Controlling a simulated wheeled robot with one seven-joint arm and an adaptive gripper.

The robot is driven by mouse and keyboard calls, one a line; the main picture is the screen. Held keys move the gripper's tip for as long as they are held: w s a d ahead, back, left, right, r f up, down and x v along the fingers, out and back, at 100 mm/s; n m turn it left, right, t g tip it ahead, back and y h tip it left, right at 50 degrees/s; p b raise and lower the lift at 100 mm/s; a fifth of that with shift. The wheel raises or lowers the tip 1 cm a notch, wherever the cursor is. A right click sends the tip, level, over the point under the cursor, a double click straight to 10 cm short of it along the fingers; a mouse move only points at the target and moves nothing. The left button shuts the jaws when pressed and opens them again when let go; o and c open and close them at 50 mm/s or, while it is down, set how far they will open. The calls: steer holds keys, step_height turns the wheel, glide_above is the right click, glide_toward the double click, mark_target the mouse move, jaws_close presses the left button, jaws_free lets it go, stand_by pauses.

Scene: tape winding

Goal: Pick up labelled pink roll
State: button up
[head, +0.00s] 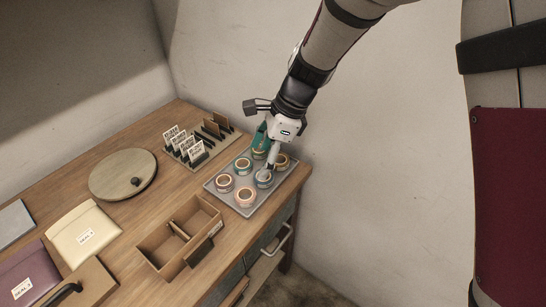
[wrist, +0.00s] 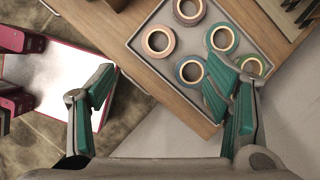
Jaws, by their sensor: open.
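Several tape rolls stand on a grey tray (head: 217,195), which also shows in the wrist view (wrist: 150,75). Two look pinkish: a dusky pink roll (head: 225,183) at the tray's left and a peach-pink roll (head: 245,198) at its front. In the wrist view a peach roll (wrist: 158,41) and a mauve-pink roll (wrist: 189,11) show. I cannot read a label on either. My gripper (wrist: 160,84) is open and empty. In the head view it hangs over the tray's back right part, partly hiding rolls there. One finger overlaps a green roll (wrist: 252,64) in the wrist view.
Cream (head: 84,235) and purple (head: 28,277) pouches lie farther left. The wall is close on the right.

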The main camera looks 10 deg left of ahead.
mark_target(246, 192)
steer(key=x, duration=1.3)
steer(key=shift+s+d+f, duration=0.2)
steer(key=shift+f, duration=0.25)
steer(key=c, duration=1)
